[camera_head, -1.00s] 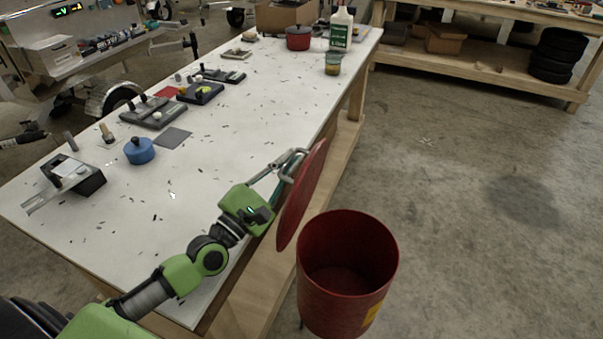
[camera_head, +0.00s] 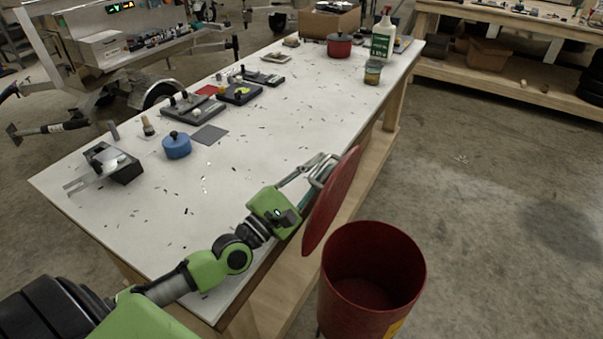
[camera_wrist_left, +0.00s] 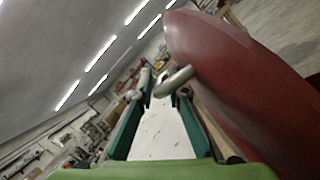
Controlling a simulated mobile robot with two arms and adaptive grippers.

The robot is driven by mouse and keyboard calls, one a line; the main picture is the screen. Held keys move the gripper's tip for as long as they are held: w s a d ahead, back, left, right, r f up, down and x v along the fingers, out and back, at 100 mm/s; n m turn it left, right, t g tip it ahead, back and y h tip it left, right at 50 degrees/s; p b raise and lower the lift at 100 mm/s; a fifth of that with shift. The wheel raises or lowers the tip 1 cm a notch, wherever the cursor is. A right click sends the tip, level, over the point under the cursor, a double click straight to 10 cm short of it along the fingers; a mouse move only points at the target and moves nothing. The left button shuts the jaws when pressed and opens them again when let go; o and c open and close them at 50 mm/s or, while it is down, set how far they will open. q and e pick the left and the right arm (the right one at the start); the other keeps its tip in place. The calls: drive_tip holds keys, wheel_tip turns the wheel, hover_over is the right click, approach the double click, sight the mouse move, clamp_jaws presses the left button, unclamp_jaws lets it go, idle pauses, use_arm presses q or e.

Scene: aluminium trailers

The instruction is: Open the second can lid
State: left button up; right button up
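The red can (camera_head: 372,285) stands on the floor beside the table's front edge, and its mouth is open. Its round red lid (camera_head: 332,203) stands steeply tilted up at the can's left side, clear of the mouth. My left gripper (camera_head: 318,168) is at the lid's left face, above the table edge. In the left wrist view the lid (camera_wrist_left: 235,85) fills the right side. The teal fingers of my left gripper (camera_wrist_left: 158,98) are apart there, with a grey metal handle (camera_wrist_left: 174,81) at the right fingertip. My right gripper is not in view.
The white table (camera_head: 240,180) runs along the left. It carries a blue pot (camera_head: 176,146), a small red pot (camera_head: 339,46), a white bottle (camera_head: 383,40), a jar (camera_head: 372,72) and flat devices. The floor (camera_head: 490,200) to the right is clear. A wooden shelf (camera_head: 510,80) stands behind.

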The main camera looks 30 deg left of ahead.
use_arm(q)
drive_tip(key=shift+s+a+f, duration=0.15)
drive_tip(key=shift+s+f, duration=0.05)
drive_tip(key=shift+s, duration=0.2)
drive_tip(key=s+a, duration=0.4)
drive_tip(key=s, duration=1.1)
drive_tip(key=shift+f, duration=0.4)
drive_tip(key=shift+s, duration=0.15)
